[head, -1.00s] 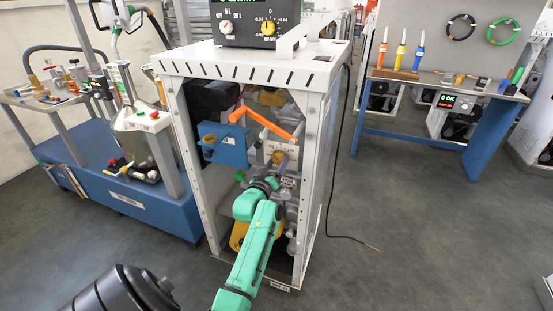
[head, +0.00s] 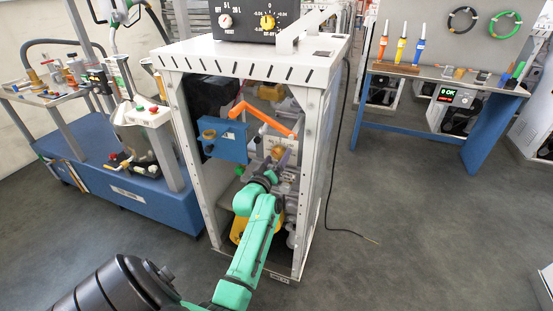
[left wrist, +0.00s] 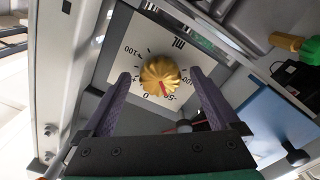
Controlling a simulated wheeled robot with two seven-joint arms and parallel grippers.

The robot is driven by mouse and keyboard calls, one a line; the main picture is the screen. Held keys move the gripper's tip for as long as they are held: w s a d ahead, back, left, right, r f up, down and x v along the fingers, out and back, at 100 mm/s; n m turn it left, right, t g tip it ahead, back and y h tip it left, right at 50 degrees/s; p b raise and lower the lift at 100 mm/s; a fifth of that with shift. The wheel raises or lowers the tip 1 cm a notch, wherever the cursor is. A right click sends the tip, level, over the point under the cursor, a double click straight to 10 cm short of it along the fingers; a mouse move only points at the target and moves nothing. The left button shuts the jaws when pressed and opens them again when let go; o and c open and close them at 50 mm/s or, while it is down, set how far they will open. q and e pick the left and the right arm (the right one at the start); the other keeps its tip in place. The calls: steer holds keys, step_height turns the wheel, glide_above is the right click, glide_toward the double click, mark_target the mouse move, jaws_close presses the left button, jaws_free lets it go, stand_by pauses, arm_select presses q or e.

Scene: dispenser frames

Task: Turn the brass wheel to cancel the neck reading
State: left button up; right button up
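The brass wheel (left wrist: 160,75) is a ribbed yellow knob with a red mark, set on a white plate (left wrist: 118,58) marked in mL. The red mark points down, near the -50 figure and to the right of the 0. My left gripper (left wrist: 159,76) is open, its two dark fingers on either side of the wheel with gaps visible. Whether the tips reach past its face I cannot tell. In the head view my green left arm reaches into the white cabinet (head: 316,165), and the gripper (head: 279,163) partly covers the wheel and plate. My right gripper is out of view.
An orange lever (head: 262,118) crosses above the wheel, and a blue box (head: 228,143) stands to its left. Cabinet posts flank the opening. A black control box (head: 247,28) sits on top. Benches stand left and right, and a cable lies on the floor at right.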

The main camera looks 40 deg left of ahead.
arm_select(q)
steer(key=v, duration=1.4)
steer(key=shift+s, duration=0.3)
steer(key=shift+d, duration=0.15)
